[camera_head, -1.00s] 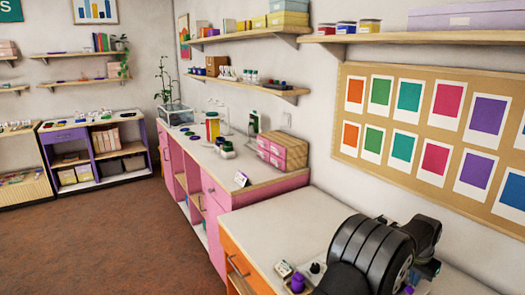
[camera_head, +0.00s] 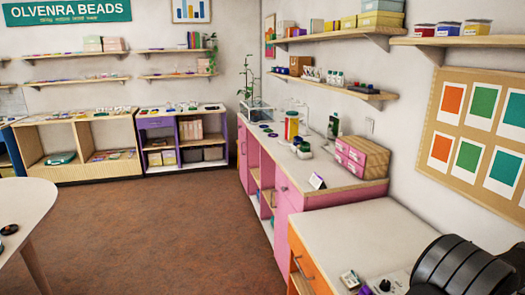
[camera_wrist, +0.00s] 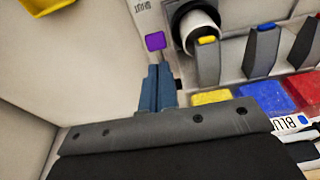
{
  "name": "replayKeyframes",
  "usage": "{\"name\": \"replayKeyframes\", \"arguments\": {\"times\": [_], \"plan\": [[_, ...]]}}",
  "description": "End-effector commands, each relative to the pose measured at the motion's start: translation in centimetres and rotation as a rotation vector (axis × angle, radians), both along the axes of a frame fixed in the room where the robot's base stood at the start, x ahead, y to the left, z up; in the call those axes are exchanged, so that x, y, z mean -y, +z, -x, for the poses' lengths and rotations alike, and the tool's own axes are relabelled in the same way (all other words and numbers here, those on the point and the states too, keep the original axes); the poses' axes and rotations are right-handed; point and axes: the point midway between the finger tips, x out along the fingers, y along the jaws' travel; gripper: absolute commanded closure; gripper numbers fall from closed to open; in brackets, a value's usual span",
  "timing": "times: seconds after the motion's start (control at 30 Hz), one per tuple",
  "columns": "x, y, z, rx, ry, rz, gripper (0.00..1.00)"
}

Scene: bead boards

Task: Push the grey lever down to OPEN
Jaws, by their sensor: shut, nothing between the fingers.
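In the wrist view my gripper (camera_wrist: 157,68) is shut, its two blue fingers together and empty. Their tips are just below a purple square piece (camera_wrist: 155,41); I cannot tell if they touch. A pale grey strip with the word SHUT (camera_wrist: 140,7) runs above that piece. Dark grey upright pieces stand to the right, one with a yellow tip (camera_wrist: 207,40) and one with a blue tip (camera_wrist: 265,27). I cannot tell which part is the grey lever, and no OPEN mark shows. In the head view the gripper is out of sight.
Yellow (camera_wrist: 212,97), blue (camera_wrist: 262,98) and red (camera_wrist: 305,88) bead areas lie right of my fingers. A white tube (camera_wrist: 198,27) sits above. In the head view, a white-topped counter (camera_head: 350,235) has small items near its front edge.

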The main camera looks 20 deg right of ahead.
Motion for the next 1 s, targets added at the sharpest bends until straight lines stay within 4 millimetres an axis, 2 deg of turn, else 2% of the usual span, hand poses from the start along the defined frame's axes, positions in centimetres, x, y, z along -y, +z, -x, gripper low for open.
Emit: {"name": "replayKeyframes", "arguments": {"times": [0.7,1.0], "plan": [[0.1,5.8,0.0,0.0,0.0,0.002,1.0],[0.0,7.2,0.0,0.0,0.0,0.001,1.0]]}}
